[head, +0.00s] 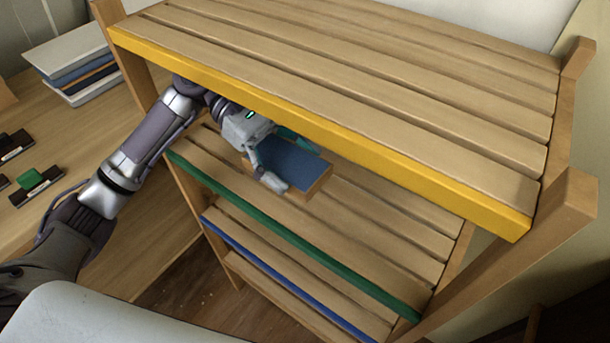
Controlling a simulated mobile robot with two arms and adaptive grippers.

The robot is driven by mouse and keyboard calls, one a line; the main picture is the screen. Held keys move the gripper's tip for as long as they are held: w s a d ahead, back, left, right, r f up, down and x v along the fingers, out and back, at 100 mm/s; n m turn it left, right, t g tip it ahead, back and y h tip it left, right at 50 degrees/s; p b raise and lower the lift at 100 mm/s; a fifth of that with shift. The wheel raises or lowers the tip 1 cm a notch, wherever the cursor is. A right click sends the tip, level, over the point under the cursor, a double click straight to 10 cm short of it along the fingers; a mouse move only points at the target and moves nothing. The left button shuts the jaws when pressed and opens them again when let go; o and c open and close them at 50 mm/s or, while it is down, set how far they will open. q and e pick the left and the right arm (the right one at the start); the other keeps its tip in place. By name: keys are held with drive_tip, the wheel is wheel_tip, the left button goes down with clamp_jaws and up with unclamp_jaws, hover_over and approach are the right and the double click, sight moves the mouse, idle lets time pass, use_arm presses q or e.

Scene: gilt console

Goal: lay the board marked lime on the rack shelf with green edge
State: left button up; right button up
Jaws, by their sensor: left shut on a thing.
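My left gripper (282,163) reaches in under the yellow-edged top shelf and is shut on a board (296,163). The board has a dark blue top face and light wooden sides. I see no lime mark on it, and the gripper covers part of it. The board is over the slats of the rack shelf with green edge (290,232), inside the gap below the top shelf. I cannot tell whether it touches the slats. My right gripper is not in view.
The top shelf with yellow edge (330,132) hangs close above my left gripper. A shelf with blue edge (285,275) is below the green one. Wooden rack posts (515,250) stand at the sides. Stacked books (85,68) and small dark holders (38,188) are on the left table.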

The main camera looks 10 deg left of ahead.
sight(305, 162)
use_arm(q)
drive_tip(key=shift+w+d+r, duration=0.1)
drive_tip(key=shift+w+d, duration=0.1)
drive_tip(key=shift+w, duration=0.35)
drive_tip(key=shift+w+d, duration=0.2)
drive_tip(key=shift+w, duration=0.3)
drive_tip(key=shift+w+d+f, duration=0.1)
drive_tip(key=shift+w+f, duration=0.05)
drive_tip(key=shift+f, duration=0.35)
drive_tip(key=shift+w+d+f, duration=0.1)
drive_tip(key=shift+f, duration=0.35)
wheel_tip(305, 162, down, 5)
drive_tip(key=shift+r, duration=0.1)
drive_tip(key=shift+w+f, duration=0.1)
drive_tip(key=shift+f, duration=0.2)
drive_tip(key=o, duration=1.2)
drive_tip(key=shift+f, duration=0.1)
